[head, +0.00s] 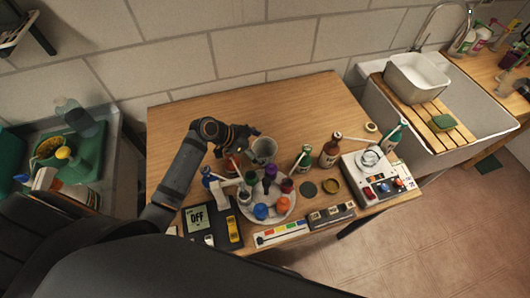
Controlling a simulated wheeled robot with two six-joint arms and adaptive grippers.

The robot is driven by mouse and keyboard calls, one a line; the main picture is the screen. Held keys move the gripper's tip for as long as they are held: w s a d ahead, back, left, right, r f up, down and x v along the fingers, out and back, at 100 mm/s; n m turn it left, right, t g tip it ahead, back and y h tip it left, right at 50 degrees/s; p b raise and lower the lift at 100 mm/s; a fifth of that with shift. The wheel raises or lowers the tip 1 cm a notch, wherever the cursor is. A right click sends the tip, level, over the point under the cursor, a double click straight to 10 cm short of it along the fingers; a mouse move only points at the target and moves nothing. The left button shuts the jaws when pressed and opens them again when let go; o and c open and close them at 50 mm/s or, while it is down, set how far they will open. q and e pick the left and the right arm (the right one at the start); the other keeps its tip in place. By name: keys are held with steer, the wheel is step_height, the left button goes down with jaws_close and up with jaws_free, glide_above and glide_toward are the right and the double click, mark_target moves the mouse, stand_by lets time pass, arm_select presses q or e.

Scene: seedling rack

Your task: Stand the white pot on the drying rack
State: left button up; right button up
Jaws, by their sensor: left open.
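A pale grey-white pot (264,151) stands on the wooden table, just behind a round white tray (284,213) of small bottles. My left gripper (242,146) is open, close to the left side of this pot. I cannot tell whether it touches the pot. A wooden slatted rack (440,122) lies across the sink at the right. A larger white tub (418,78) sits at its back end, and a green sponge (443,122) lies near its front. My right gripper is not in view.
Brown bottles (329,153) and a green bottle (391,137) stand on the table's right side, near a white instrument (376,177). A scale (199,218) lies at the front left. The table's back half (250,105) is clear. A faucet (424,28) rises behind the sink.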

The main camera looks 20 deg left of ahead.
arm_select(q)
steer(key=shift+s+a, duration=0.1)
steer(key=shift+c, duration=0.5)
steer(key=c, duration=1)
